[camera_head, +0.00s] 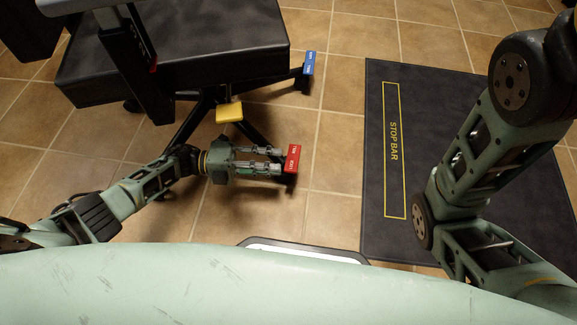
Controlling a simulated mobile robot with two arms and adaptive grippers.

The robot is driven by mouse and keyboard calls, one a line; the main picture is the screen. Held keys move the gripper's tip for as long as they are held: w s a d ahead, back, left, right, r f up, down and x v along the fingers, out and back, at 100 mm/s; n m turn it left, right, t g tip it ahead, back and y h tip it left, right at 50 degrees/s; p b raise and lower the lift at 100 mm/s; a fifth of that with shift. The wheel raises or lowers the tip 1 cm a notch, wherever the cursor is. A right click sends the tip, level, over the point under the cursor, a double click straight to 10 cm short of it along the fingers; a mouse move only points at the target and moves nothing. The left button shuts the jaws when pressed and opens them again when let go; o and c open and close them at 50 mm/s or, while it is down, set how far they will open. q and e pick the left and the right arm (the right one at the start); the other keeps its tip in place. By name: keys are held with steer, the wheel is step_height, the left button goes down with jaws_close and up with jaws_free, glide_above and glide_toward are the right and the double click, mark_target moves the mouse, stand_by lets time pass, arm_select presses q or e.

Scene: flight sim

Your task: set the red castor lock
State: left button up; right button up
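The red castor lock (292,158) is a small red tab with white lettering at the end of a leg of the chair base, low over the tiled floor. My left gripper (281,162) reaches in from the left, its fingers pointing right with a gap between them. Its fingertips are right beside the left edge of the red lock; I cannot tell whether they touch it. The castor under the lock is mostly hidden. My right arm shows at the right, but its gripper is out of view.
A black chair seat (190,65) stands above the base. A dark mat marked STOP BAR (430,165) lies to the right. Tiles between are clear.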

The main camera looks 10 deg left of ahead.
mark_target(288, 165)
arm_select(q)
steer(key=shift+w+d+f+b, duration=0.15)
steer(key=shift+d+b, duration=0.1)
steer(key=shift+d, duration=1)
steer(key=shift+w+d+r+b, duration=0.1)
steer(key=shift+w+d+b, duration=0.1)
steer(key=shift+d, duration=1)
steer(key=shift+c, duration=0.2)
jaws_close()
steer(key=shift+f, duration=0.1)
